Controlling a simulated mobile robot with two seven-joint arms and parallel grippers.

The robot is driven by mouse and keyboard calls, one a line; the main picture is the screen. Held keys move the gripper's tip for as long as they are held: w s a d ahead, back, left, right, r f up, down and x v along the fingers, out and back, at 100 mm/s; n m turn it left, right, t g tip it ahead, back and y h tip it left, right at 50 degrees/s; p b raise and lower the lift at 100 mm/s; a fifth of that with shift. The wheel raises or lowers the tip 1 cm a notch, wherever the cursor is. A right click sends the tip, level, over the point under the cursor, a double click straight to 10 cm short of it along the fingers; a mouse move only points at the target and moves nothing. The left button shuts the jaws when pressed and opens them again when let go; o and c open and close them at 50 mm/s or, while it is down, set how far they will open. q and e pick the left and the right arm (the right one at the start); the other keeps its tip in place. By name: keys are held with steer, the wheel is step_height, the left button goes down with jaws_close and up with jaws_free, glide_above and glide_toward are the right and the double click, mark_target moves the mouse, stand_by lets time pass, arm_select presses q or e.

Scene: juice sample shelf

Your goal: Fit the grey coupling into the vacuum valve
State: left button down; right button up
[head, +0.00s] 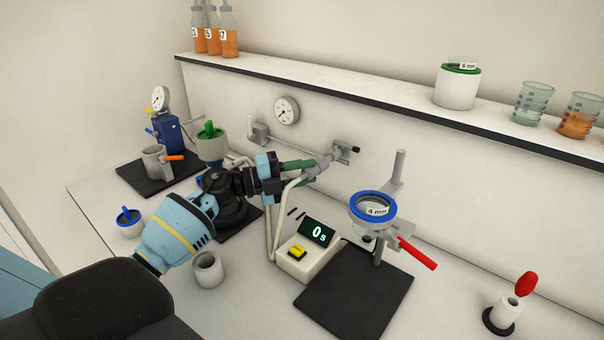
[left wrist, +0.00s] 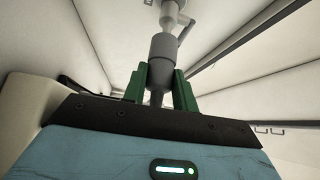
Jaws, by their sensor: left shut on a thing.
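My left gripper (head: 303,171) is shut on the grey coupling (head: 323,163), with its green fingers on either side. In the left wrist view the coupling (left wrist: 161,47) stands up between the fingertips (left wrist: 161,72). The vacuum valve (head: 344,150) is on the back wall at the end of a thin pipe, with a dark knob on its right. The coupling's tip is right at the valve's lower end and roughly in line with it. I cannot tell how far, if at all, it is inside. My right gripper is not in view.
A pale hose (head: 272,215) hangs below the gripper beside the timer (head: 304,256). A blue-rimmed 4 mm funnel (head: 373,206) stands to the right over a black mat (head: 350,305). A grey cup (head: 208,269) stands under my arm. A wall gauge (head: 287,110) hangs behind.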

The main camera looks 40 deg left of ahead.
arm_select(q)
steer(key=shift+w, duration=0.4)
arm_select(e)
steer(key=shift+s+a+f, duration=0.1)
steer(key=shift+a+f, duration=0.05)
arm_select(q)
steer(key=shift+w, duration=0.2)
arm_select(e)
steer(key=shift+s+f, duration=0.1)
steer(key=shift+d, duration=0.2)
arm_select(q)
steer(key=shift+r, duration=0.1)
steer(key=shift+w, duration=0.25)
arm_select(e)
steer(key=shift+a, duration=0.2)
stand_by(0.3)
arm_select(q)
steer(key=shift+w+d, duration=0.1)
steer(key=shift+w, duration=0.4)
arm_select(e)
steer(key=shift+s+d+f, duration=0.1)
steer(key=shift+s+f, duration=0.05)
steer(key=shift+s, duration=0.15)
